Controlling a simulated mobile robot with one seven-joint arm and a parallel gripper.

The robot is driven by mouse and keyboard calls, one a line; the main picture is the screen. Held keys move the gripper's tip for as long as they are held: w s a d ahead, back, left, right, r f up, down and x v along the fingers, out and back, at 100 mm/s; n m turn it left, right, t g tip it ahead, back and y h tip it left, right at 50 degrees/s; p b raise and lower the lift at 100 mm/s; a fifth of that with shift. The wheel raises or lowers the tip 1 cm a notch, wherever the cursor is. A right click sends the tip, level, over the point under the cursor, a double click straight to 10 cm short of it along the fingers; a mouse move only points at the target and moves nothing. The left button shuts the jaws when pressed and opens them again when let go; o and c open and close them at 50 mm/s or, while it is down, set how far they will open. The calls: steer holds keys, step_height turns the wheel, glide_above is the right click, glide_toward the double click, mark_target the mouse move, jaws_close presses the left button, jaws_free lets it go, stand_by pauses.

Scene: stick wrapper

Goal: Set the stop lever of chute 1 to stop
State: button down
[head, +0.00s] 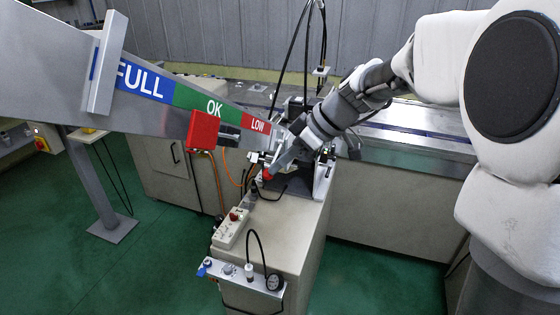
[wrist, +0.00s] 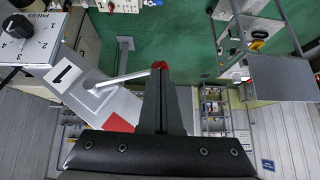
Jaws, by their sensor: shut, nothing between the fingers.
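The stop lever (wrist: 122,78) is a pale rod on a grey plate marked with a 1 (wrist: 62,74). Its red knob (wrist: 159,65) shows just beyond my fingertips in the wrist view, and the knob also shows in the head view (head: 267,175). My gripper (wrist: 163,70) is shut and empty, with its tips right at the knob. The fingers cover part of the knob, and I cannot tell whether they touch it. In the head view my gripper (head: 274,170) reaches down from the right to the knob.
The sloping chute (head: 150,105) with FULL, OK and LOW labels comes in from the left, with a red box (head: 203,130) on its side. A control box (head: 231,228) and a bracket with knobs (head: 243,275) are on the cabinet (head: 285,235). Green floor is clear at front left.

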step_height(320, 180, down, 2)
steer(key=t+b, duration=0.1)
steer(key=b, duration=0.7)
steer(key=shift+n+h, duration=0.3)
steer(key=shift+r+t+b, duration=0.1)
steer(key=shift+t+b, duration=0.3)
steer(key=shift+r, duration=0.1)
steer(key=shift+r+p, duration=0.35)
steer(key=shift+r, duration=0.45)
steer(key=shift+r, duration=0.1)
